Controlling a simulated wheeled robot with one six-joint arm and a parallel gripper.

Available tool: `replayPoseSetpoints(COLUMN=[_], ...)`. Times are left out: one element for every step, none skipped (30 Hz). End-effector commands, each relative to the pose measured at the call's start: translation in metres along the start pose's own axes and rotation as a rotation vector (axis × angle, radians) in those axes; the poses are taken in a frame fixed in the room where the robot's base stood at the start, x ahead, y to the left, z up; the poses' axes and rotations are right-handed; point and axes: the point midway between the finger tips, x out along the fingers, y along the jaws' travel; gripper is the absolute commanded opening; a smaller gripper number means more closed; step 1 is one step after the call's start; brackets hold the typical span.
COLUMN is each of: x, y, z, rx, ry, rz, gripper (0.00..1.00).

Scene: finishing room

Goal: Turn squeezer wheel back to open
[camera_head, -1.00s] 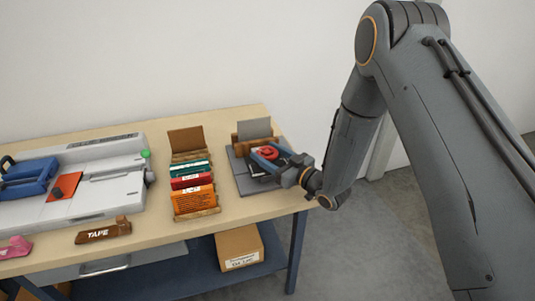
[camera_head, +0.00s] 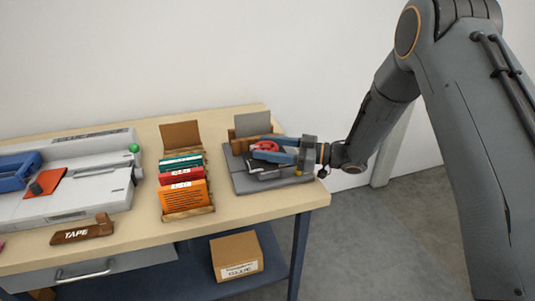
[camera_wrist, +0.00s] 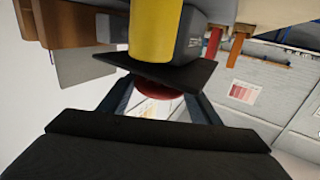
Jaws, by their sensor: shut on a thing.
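The squeezer's red wheel (camera_head: 263,147) is at the right end of the table, above a grey base plate (camera_head: 240,181). My gripper (camera_head: 272,150) reaches in from the right, level, with its blue-grey fingers shut on the wheel. In the wrist view the red wheel (camera_wrist: 165,94) shows between the two fingers (camera_wrist: 160,100), partly hidden by a dark plate (camera_wrist: 190,74). A yellow cylinder (camera_wrist: 154,30) stands beyond that plate. The rest of the squeezer is largely hidden by my gripper.
A wooden rack (camera_head: 187,214) of coloured packets stands left of the base plate. A tape block (camera_head: 83,231) and a white machine (camera_head: 75,200) are further left. A grey upright card (camera_head: 252,123) stands behind the wheel. A carton (camera_head: 236,257) sits on the lower shelf.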

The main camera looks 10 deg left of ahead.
Motion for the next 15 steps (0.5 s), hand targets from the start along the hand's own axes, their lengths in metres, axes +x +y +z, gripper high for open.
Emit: replayPoseSetpoints(x=[-0.0004,-0.0003,-0.0003,-0.0003,-0.0002,-0.0001,-0.0001,-0.0001,0.0000,0.0000,0.0000,0.0001,0.0001,0.0002,0.0002], y=[0.0013,0.0010,0.0008,0.0008,0.0008,0.0007,0.0005,0.0004,0.0002,0.0001,0.0001,0.0000,-0.0001,-0.0001,-0.0001], z=[0.0021,0.0019,0.0016,0.0012,0.0010,0.0007,0.0006,0.0005,0.0003,0.0002,0.0001,-0.0001,-0.0001,-0.0002,-0.0003], rx=[-0.002,-0.001,0.000,0.000,0.000,0.000,0.000,0.000,0.000,0.000,0.000,0.000,0.001,0.001,0.000], ry=[0.000,0.000,0.000,0.001,0.001,0.001,0.000,0.000,0.000,0.000,0.000,0.000,0.000,0.000,0.000], rz=[-0.014,-0.023,-0.033,-0.039,-0.044,-0.050,-0.053,-0.056,-0.058,-0.060,-0.060,-0.061,-0.061,-0.061,-0.061], gripper=[0.35,0.35,0.35,0.35,0.35,0.35,0.35,0.35,0.35,0.35,0.35,0.35,0.35,0.35,0.35])
